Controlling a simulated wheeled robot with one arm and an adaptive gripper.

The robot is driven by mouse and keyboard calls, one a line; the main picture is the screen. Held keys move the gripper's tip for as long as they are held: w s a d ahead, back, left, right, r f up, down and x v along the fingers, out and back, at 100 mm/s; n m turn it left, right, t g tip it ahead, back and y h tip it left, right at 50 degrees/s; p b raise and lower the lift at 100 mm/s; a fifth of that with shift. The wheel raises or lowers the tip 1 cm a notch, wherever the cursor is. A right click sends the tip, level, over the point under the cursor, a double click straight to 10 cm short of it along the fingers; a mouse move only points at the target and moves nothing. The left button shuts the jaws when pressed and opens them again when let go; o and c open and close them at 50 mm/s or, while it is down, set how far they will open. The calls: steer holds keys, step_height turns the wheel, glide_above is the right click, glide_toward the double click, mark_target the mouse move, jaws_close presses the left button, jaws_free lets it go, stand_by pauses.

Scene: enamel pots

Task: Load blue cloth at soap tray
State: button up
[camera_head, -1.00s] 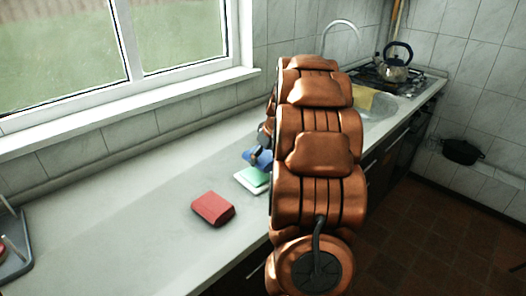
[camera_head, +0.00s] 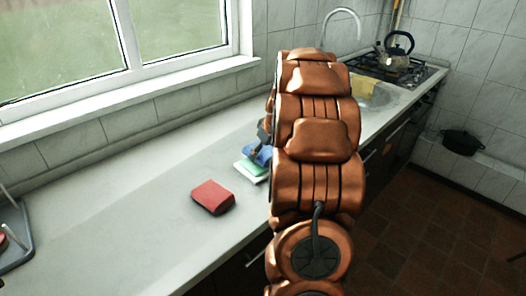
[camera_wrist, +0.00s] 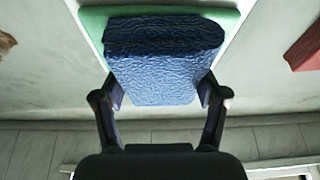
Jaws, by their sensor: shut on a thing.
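The blue cloth (camera_wrist: 163,62) is a thick, textured block, gripped from both sides by my gripper (camera_wrist: 160,98). In the head view the cloth (camera_head: 260,154) is partly hidden behind my arm, and little of the gripper (camera_head: 263,135) shows. The soap tray (camera_head: 241,172) appears as a white base with a green slab (camera_head: 250,168) on it. The cloth is over the green slab, which also shows behind it in the wrist view (camera_wrist: 94,17). I cannot tell whether cloth and slab touch.
A red sponge-like block (camera_head: 212,197) lies on the grey counter (camera_head: 120,225), left of the tray. A grey rack (camera_head: 14,250) stands at the far left. The sink tap (camera_head: 343,16) and a kettle (camera_head: 397,46) on the stove are beyond my arm. The counter's middle is clear.

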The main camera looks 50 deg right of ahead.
mark_target(263, 149)
steer(key=shift+f+b, duration=0.65)
steer(key=shift+b, duration=0.05)
stand_by(2.5)
steer(key=shift+r+p, duration=0.45)
steer(key=shift+r, duration=3.15)
